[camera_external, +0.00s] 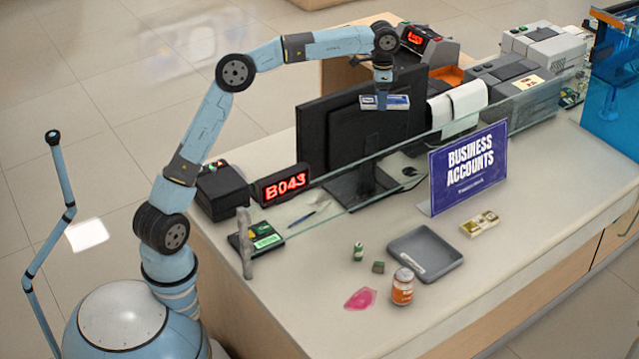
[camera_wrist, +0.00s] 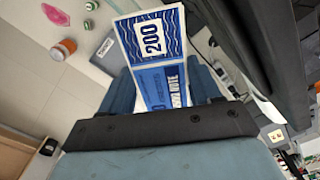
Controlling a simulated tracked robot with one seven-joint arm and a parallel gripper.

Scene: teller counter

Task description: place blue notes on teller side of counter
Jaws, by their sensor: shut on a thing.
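The blue notes (camera_external: 385,102) are a banded bundle with a white edge, held up in the air in front of the dark monitor in the external view. The counter (camera_external: 335,255) is split by a low glass screen (camera_external: 440,140). The monitor stands on one side of it, and the tray and sign stand on the other.
A monitor (camera_external: 335,130) stands close to my gripper. Bare counter shows around the pen (camera_external: 312,213).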

